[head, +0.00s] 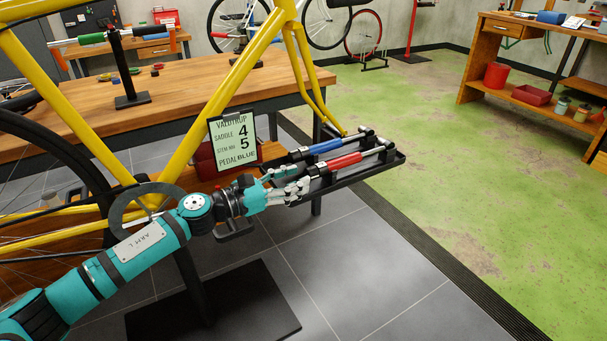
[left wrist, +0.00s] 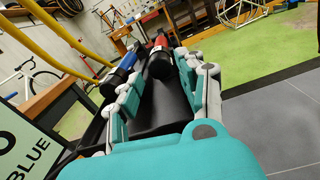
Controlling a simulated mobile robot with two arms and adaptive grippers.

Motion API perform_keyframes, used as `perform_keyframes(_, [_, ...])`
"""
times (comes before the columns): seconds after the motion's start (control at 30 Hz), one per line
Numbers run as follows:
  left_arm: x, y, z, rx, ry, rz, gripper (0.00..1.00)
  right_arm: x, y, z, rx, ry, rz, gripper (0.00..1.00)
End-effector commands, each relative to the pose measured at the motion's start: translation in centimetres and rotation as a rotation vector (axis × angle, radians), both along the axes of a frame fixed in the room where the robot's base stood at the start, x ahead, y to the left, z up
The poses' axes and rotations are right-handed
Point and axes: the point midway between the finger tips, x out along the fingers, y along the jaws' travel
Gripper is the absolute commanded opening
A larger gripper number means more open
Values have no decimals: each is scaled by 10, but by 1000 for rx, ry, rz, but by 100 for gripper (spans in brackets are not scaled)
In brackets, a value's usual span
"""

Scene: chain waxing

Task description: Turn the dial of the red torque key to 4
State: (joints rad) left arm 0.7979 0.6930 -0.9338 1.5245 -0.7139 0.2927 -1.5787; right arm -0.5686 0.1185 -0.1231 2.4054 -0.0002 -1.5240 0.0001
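The red torque key (head: 345,161) lies in a black tray (head: 396,161), beside a blue torque key (head: 324,147). My left gripper (head: 299,186) is at the near end of the red key. In the left wrist view the red key (left wrist: 160,42) points away from me, its black near end (left wrist: 160,66) ahead of and between my open fingers (left wrist: 160,82). I cannot tell whether a finger touches it. The blue key (left wrist: 127,61) lies just left of it, partly behind the left finger. Dial markings are too small to read. My right gripper is not in view.
A card (head: 234,143) reads saddle 4, stem 5, pedal blue. It hangs near the yellow bike frame (head: 232,92), close above my left arm. A wooden workbench (head: 185,92) stands behind. The green floor (head: 430,120) right of the tray is clear.

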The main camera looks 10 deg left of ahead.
Motion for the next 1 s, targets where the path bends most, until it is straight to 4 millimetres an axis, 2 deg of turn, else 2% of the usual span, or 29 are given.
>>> perform_keyframes(0.2, [15, -19, 0, -2, 1, 1, 40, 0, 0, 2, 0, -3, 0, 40])
perform_keyframes(0.57, [18, -23, 0, -2, 0, 1, 40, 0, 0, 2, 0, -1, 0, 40])
perform_keyframes(0.87, [18, -23, 0, -1, 1, 1, 0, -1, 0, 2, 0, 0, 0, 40])
perform_keyframes(1.0, [18, -22, 0, -3, 4, 1, 0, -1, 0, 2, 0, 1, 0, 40])
